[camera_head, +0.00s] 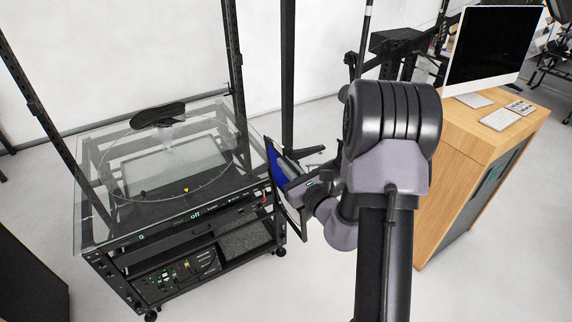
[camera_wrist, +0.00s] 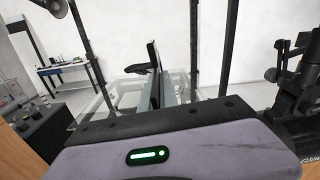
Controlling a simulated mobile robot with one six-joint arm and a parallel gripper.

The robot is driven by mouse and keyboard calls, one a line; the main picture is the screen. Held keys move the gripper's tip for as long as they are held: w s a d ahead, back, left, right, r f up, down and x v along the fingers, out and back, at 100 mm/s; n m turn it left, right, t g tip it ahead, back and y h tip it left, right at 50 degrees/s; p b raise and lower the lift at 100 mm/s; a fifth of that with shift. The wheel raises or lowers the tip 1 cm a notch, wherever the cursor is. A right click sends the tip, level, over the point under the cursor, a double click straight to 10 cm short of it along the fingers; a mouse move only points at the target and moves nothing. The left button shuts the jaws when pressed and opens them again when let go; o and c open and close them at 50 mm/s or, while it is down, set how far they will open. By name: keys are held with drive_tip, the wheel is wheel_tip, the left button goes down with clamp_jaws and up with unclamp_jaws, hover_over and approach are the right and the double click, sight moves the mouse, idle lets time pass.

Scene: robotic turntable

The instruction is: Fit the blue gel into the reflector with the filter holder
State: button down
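The blue gel (camera_head: 275,163) shows as a bright blue sheet in a dark, upright frame, the filter holder (camera_head: 303,226), right of the turntable cart. My gripper (camera_head: 297,186) is at this holder, which has no other visible support and appears held in the air. In the wrist view the holder (camera_wrist: 154,78) stands nearly edge-on beyond my gripper's body, and the gel's blue face does not show. I cannot make out the reflector for certain; a round lamp-like head (camera_wrist: 52,6) is cut off at the wrist view's top left.
The glass-topped turntable cart (camera_head: 90,225) carries a dark shoe (camera_head: 158,114) on a clear stand, between black uprights (camera_head: 232,55). A wooden desk (camera_head: 460,150) with a monitor (camera_head: 492,48) is at right. Black stand equipment (camera_head: 398,42) is behind my arm. Grey floor lies between.

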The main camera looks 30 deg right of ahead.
drive_tip(key=shift+d+f+b, duration=0.15)
drive_tip(key=shift+f+b, duration=1.4)
drive_tip(key=shift+f, duration=0.15)
drive_tip(key=shift+d+f+b, duration=0.2)
drive_tip(key=shift+f+b, duration=1.4)
drive_tip(key=shift+f, duration=0.05)
drive_tip(key=shift+d+f+b, duration=0.15)
drive_tip(key=shift+f+b, duration=1.4)
drive_tip(key=shift+f, duration=0.15)
drive_tip(key=c, duration=1.6)
unclamp_jaws()
drive_tip(key=shift+a+r, duration=0.1)
drive_tip(key=shift+a, duration=0.05)
drive_tip(key=shift+o, duration=0.2)
